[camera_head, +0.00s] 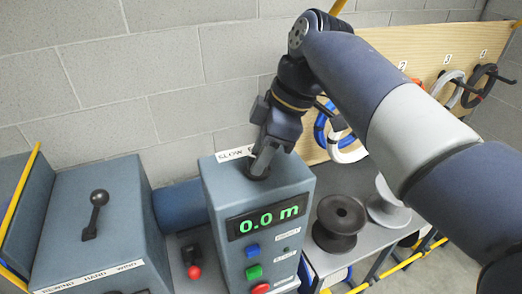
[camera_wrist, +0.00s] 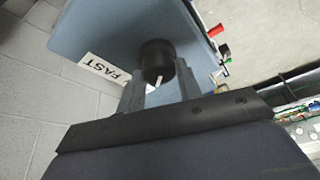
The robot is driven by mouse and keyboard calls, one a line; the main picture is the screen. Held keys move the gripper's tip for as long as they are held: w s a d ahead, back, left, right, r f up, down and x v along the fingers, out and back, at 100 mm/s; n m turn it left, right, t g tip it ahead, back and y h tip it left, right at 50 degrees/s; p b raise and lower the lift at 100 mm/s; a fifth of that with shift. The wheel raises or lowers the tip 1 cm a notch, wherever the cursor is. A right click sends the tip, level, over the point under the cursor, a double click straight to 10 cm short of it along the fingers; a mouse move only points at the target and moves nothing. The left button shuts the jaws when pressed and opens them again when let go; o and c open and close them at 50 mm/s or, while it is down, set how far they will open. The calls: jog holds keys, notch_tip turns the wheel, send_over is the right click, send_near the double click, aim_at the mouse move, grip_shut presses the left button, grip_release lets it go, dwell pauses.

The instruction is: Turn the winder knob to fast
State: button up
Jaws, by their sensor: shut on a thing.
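The winder knob (camera_wrist: 156,55) is a black round knob on top of the blue-grey winder box (camera_wrist: 108,27). A short white mark shows on its near side in the wrist view. A white label (camera_wrist: 98,70) beside it reads FAST; its other end is hidden behind a finger. In the head view the label (camera_head: 234,153) reads SLOW, with the rest covered by my gripper. My gripper (camera_head: 262,163) points down onto the box top. It is shut on the knob, one finger on each side, also in the wrist view (camera_wrist: 159,84). The head view mostly hides the knob.
The box front has a display (camera_head: 266,219) reading 0.0 m and blue, green and red buttons. A lever (camera_head: 95,212) stands on the left housing. A dark spool (camera_head: 340,222) sits on the bench to the right. Cable coils hang on a wooden board (camera_head: 385,50) behind.

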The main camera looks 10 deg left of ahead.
jog(key=shift+c, duration=1.3)
jog(key=shift+m, duration=0.3)
jog(key=m+t, duration=0.1)
jog(key=m, duration=0.2)
jog(key=shift+s+m+t, duration=0.15)
jog(key=shift+m+t, duration=0.15)
jog(key=m+t, duration=0.1)
jog(key=m, duration=0.2)
jog(key=shift+s+m, duration=0.1)
jog(key=shift+m, duration=0.3)
jog(key=m, duration=0.2)
jog(key=m+t+h, duration=0.1)
jog(key=m, duration=0.1)
jog(key=shift+s+a+t+h, duration=0.1)
jog(key=shift+a+t+h, duration=0.05)
jog(key=shift+t+h, duration=0.15)
jog(key=shift+m+t+h+p, duration=0.3)
jog(key=shift+m+h+p, duration=0.35)
jog(key=shift+m, duration=1.35)
